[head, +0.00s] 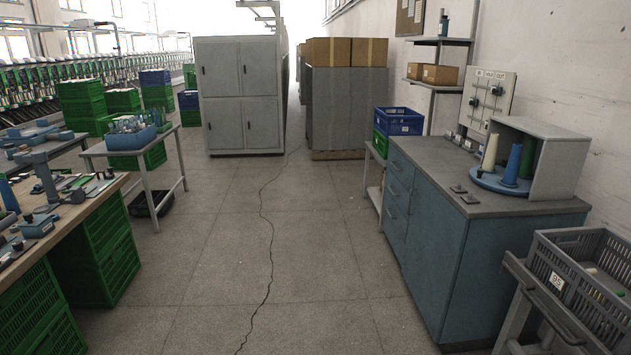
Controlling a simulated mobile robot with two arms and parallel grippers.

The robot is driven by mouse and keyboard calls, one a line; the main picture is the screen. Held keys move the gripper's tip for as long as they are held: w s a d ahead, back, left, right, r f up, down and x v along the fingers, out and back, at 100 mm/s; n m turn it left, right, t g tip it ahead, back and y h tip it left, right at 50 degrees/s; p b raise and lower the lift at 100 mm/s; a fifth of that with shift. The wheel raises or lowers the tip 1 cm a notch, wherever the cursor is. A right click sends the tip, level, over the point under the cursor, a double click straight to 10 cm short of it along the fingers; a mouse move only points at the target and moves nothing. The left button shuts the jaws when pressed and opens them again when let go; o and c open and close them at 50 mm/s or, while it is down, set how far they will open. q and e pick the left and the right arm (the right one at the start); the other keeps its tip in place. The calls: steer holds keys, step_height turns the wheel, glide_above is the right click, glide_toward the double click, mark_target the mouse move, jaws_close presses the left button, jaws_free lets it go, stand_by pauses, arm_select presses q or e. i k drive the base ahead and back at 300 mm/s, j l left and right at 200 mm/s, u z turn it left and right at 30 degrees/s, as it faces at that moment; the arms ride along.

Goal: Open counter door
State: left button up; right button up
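The counter (463,265) stands on the right, a blue cabinet with a dark grey top (432,154). Its front faces left toward the aisle and shows at a steep angle. Drawer-like panels with handles (393,188) show on the far part of this front. A plain blue panel lies nearer to me; at this angle I cannot tell clearly where a door's edges run. No panel looks swung open. Neither of my grippers is in view.
The aisle floor (320,270) left of the counter is clear. A grey crate (575,285) on a stand is at near right. A workbench (100,190) with green crates is at left. A grey cabinet (240,95) stands at the back.

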mark_target(436, 231)
steer(key=i, duration=2.2)
steer(key=j+u, duration=0.05)
steer(key=j, duration=0.1)
